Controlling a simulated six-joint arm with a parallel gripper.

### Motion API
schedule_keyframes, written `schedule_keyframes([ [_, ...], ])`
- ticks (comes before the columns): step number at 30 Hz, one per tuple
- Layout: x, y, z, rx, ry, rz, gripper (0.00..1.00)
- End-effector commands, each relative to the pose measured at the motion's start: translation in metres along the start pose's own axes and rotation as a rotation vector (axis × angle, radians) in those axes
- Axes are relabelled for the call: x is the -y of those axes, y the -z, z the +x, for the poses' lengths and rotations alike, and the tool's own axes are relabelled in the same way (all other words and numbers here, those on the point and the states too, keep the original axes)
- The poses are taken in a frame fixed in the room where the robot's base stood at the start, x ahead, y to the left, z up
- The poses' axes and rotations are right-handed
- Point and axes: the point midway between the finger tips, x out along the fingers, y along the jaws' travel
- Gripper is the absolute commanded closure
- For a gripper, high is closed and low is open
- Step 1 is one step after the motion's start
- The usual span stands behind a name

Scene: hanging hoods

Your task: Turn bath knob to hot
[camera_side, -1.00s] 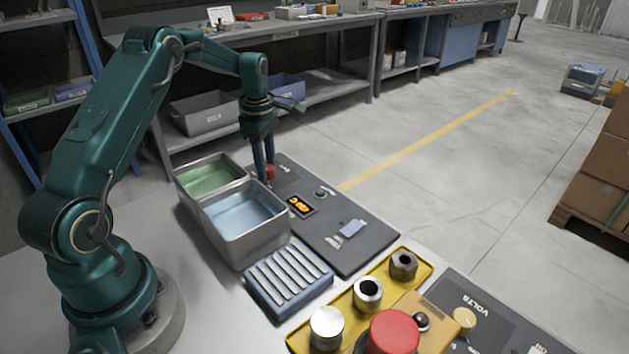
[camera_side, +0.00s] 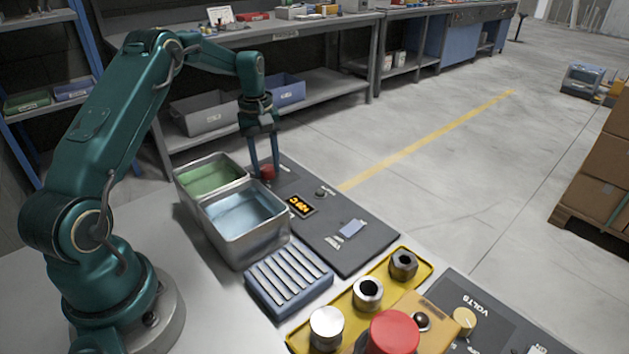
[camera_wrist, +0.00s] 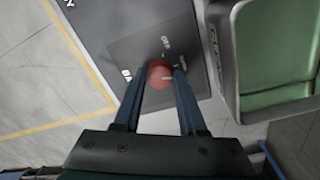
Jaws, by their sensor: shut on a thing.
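The red bath knob (camera_side: 268,172) sits at the far end of the dark control panel (camera_side: 372,238), close to the green bath. In the wrist view the round red knob (camera_wrist: 159,74) shows between my two blue fingers, with panel lettering around it that is too blurred to read fully. My gripper (camera_side: 265,172) points straight down with its fingers on either side of the knob, shut on it. The wrist view also shows my gripper (camera_wrist: 161,80) around the knob.
A metal bath with green liquid (camera_side: 208,178) and one with blue liquid (camera_side: 242,212) stand left of the panel. Open floor lies beyond the panel.

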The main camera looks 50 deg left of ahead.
Motion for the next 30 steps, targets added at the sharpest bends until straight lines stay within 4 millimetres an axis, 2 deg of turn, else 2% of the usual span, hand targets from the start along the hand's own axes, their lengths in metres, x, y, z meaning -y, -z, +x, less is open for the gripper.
schedule_keyframes([
  [18,-0.0017,-0.0010,-0.0008,0.034,-0.003,0.561,1.00],
  [30,-0.0019,-0.0009,-0.0009,0.044,-0.003,0.770,1.00],
])
